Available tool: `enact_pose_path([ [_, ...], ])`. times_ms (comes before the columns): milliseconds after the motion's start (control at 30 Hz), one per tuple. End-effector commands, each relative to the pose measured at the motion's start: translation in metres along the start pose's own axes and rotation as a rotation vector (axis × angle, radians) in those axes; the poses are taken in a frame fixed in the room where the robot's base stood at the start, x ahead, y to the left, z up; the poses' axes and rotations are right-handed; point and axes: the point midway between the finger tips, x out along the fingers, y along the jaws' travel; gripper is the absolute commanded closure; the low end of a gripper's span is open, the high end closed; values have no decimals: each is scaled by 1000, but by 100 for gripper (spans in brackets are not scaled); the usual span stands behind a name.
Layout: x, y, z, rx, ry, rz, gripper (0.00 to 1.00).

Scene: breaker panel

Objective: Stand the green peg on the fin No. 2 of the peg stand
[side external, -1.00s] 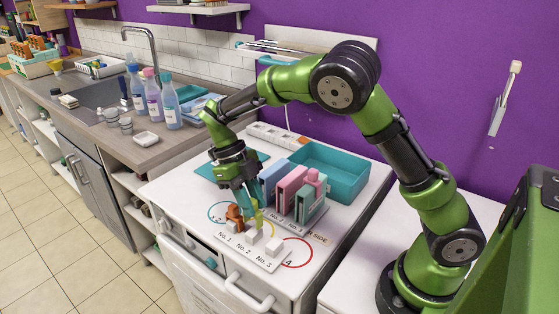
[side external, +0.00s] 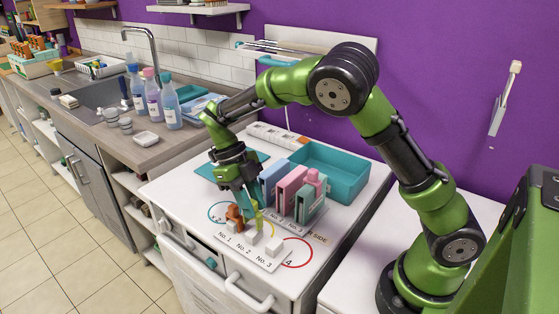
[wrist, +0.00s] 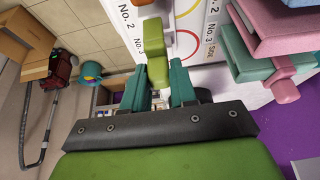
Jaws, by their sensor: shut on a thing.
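My gripper (side external: 246,201) is shut on the green peg (side external: 259,222), which is yellowish green. In the wrist view the peg (wrist: 157,72) sits between the teal fingers of my gripper (wrist: 157,88). The white peg stand (side external: 232,259) lies at the front of the worktop, marked No. 1, No. 2 and No. 3. The peg is close above the area of the middle white fin No. 2 (side external: 250,237). I cannot tell whether it touches the fin. An orange peg (side external: 234,214) stands at the No. 1 position.
Blue, pink and green block-like modules (side external: 292,190) stand in a row right behind the stand. A teal tray (side external: 345,178) lies at the back right. A red ring (side external: 310,251) is marked on the worktop right of the stand.

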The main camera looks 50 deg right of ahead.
Motion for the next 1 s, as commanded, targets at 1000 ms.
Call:
enact_pose_path([
  [1000,11,0,5,1,2,0,100],
])
